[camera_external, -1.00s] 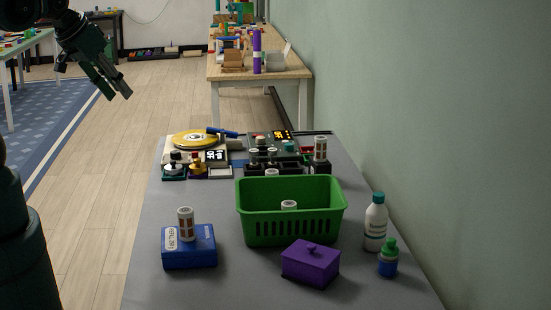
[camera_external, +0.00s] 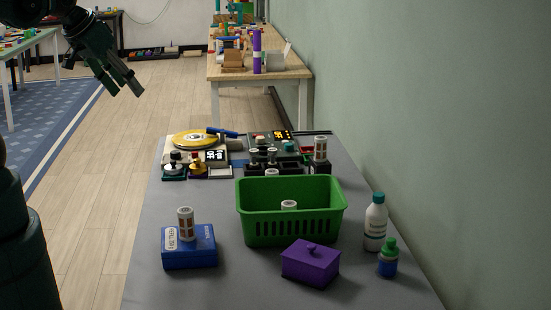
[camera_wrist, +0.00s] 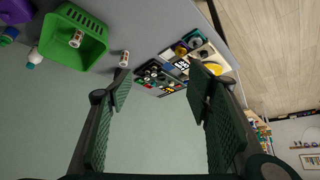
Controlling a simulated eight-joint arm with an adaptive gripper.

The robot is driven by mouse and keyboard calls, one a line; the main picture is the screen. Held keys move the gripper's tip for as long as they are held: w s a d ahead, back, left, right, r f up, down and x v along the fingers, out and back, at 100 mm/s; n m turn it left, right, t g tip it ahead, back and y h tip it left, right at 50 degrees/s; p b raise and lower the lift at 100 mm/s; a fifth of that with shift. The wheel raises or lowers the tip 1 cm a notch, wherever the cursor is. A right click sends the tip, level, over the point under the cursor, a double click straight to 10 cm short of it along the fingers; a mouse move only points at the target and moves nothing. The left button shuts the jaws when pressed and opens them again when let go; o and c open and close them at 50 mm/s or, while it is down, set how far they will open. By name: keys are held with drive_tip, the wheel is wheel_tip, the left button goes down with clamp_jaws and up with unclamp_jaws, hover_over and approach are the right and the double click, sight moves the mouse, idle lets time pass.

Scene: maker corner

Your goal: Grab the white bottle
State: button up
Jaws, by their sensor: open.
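The white bottle (camera_external: 375,226) with a dark teal cap and a label stands upright at the right of the grey table, by the wall. In the wrist view a white bottle (camera_wrist: 35,57) with a green cap shows at the upper left, beside the green basket. My gripper (camera_external: 125,91) hangs in the air at the upper left, far from the bottle. In the wrist view its fingers (camera_wrist: 160,105) are spread wide apart with nothing between them.
The green basket (camera_external: 290,228) stands left of the bottle. A small blue bottle (camera_external: 388,262) with a green cap and a purple lidded box (camera_external: 310,265) stand in front. A blue box (camera_external: 189,251) bears a small cylinder. Devices crowd the table's far end.

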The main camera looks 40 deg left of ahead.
sight(377, 194)
drive_tip(key=w+d+f+m+h+b, duration=0.1)
drive_tip(key=w+d+f+m, duration=0.1)
drive_tip(key=w+d, duration=0.95)
drive_tip(key=w+d+f+m+h+b, duration=0.1)
drive_tip(key=w+d+f+b, duration=0.1)
drive_tip(key=w+d, duration=0.95)
drive_tip(key=w+d+f+m, duration=0.1)
drive_tip(key=d+f, duration=0.5)
drive_tip(key=d, duration=0.5)
drive_tip(key=w+d+f+m+g+h+b, duration=0.1)
drive_tip(key=d+f, duration=0.5)
drive_tip(key=d, duration=0.5)
drive_tip(key=w+d+f+m, duration=0.1)
drive_tip(key=d+f, duration=0.5)
drive_tip(key=d, duration=0.6)
drive_tip(key=shift+w+f+m+g+b, duration=0.2)
drive_tip(key=shift+w+m+g+b, duration=0.15)
drive_tip(key=shift+w, duration=0.2)
drive_tip(key=shift+d+f, duration=0.2)
drive_tip(key=shift+d, duration=0.1)
drive_tip(key=shift+f, duration=0.1)
drive_tip(key=shift+b+x, duration=0.3)
drive_tip(key=shift+x, duration=0.85)
drive_tip(key=shift+w+d, duration=0.1)
drive_tip(key=shift+b+x, duration=0.75)
drive_tip(key=shift+x, duration=1.8)
